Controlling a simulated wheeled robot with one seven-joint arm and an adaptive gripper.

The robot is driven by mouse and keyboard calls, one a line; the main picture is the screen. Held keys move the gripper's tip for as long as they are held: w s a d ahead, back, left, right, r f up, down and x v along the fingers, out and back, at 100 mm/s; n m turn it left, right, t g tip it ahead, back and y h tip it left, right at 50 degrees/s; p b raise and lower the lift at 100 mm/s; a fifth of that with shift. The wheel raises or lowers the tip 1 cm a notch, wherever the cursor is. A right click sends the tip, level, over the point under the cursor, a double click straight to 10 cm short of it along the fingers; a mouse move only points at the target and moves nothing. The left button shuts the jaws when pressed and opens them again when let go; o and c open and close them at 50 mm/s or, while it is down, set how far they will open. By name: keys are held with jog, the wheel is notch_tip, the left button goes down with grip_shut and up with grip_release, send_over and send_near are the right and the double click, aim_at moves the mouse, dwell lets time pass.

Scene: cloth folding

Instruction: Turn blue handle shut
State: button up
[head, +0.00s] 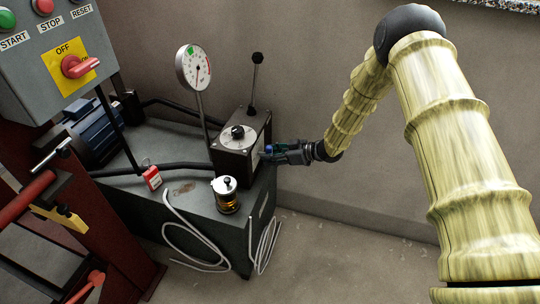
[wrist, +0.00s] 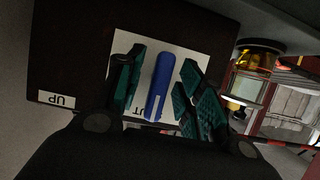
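The blue handle (wrist: 159,85) shows in the wrist view as a rounded blue bar in front of a white plate (wrist: 200,48) on a dark box. It stands nearly upright in that picture. My gripper (wrist: 158,92) has its two teal-padded fingers on either side of the handle, with white plate visible between handle and pads. The fingers look open, and I cannot see a firm contact. In the head view my gripper (head: 271,153) is at the right side of the black valve box (head: 232,158). Lettering on the plate is partly hidden by the fingers.
A glass jar with amber liquid (head: 227,196) stands on the grey tank (head: 190,212) near the box; it also shows in the wrist view (wrist: 257,58). A gauge (head: 194,67) and a black lever (head: 255,80) rise nearby. The floor at right is clear.

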jog(key=v, duration=1.1)
jog(key=shift+d, duration=0.25)
jog(key=s+d+f+m+t+h+p, duration=0.1)
jog(key=s+d+f+m+h+p, duration=0.1)
jog(key=s+f+m+h, duration=0.65)
jog(key=s+d+f+m+y+p, duration=0.1)
jog(key=s+d+f+m+p, duration=0.15)
jog(key=s+f, duration=0.7)
jog(key=s+d+r+m+g+h+p, duration=0.1)
jog(key=s+d, duration=0.1)
jog(key=s, duration=0.8)
jog(key=s+d+r+m+g+h+p, duration=0.1)
jog(key=s+d+g+h, duration=0.1)
jog(key=s, duration=0.8)
jog(key=s+d+r+m+g+h, duration=0.1)
jog(key=s+d+g+h, duration=0.1)
jog(key=s, duration=0.8)
jog(key=shift+s+d+r+m+p, duration=0.3)
jog(key=shift+d+r+p, duration=0.1)
jog(key=shift+d, duration=0.25)
